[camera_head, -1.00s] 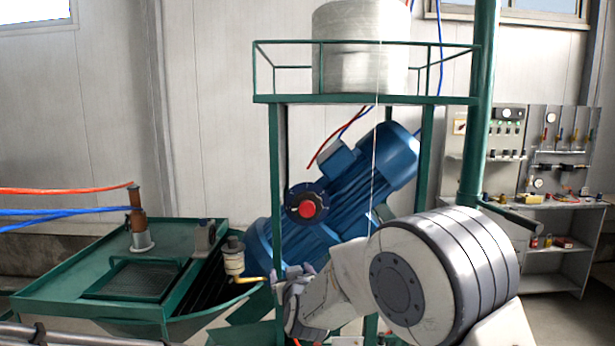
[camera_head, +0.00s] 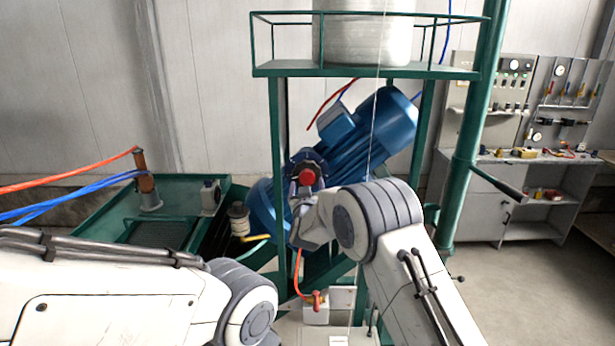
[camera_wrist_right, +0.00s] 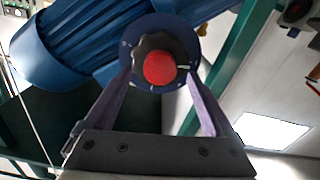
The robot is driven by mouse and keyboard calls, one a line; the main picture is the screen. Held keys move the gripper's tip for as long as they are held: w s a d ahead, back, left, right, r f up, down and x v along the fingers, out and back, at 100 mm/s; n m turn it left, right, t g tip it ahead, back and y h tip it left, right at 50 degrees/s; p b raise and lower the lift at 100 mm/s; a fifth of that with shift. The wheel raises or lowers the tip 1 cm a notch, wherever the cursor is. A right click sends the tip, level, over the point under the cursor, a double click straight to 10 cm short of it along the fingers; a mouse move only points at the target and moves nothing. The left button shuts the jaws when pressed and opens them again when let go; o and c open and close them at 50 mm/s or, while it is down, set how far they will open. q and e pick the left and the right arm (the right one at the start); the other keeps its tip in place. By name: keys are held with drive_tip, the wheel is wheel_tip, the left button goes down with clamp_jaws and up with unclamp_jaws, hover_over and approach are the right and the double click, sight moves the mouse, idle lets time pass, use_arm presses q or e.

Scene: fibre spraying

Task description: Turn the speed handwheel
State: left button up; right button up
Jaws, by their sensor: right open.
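The speed handwheel (camera_head: 307,176) is a dark knob with a red centre cap on the blue motor (camera_head: 372,135), inside the green frame. It also shows in the right wrist view (camera_wrist_right: 158,66), with a small white mark on its dark rim. My right gripper (camera_wrist_right: 158,82) is open there, with one finger on each side of the knob; whether the fingers touch it I cannot tell. In the head view my right gripper (camera_head: 303,188) is just below the red cap and is partly hidden by my wrist. My left arm enters at lower left, but its gripper is out of view.
Green posts (camera_head: 278,160) of the frame stand close around the motor, under a platform with a large pale spool (camera_head: 365,40). A green tank (camera_head: 100,205) with hoses is at left. A control bench (camera_head: 540,165) stands at right, with clear floor before it.

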drive_tip(key=shift+w+p, duration=0.3)
drive_tip(key=shift+w, duration=0.7)
drive_tip(key=c, duration=1.4)
drive_tip(key=shift+f+b, duration=0.15)
drive_tip(key=shift+b, duration=0.4)
drive_tip(key=m+b, duration=0.7)
drive_tip(key=b, duration=0.3)
drive_tip(key=shift+f+b, duration=0.1)
drive_tip(key=shift+b, duration=0.2)
drive_tip(key=shift+r+m+b, duration=0.25)
drive_tip(key=shift+m+b, duration=1.1)
drive_tip(key=shift+m, duration=0.15)
drive_tip(key=o, duration=1.4)
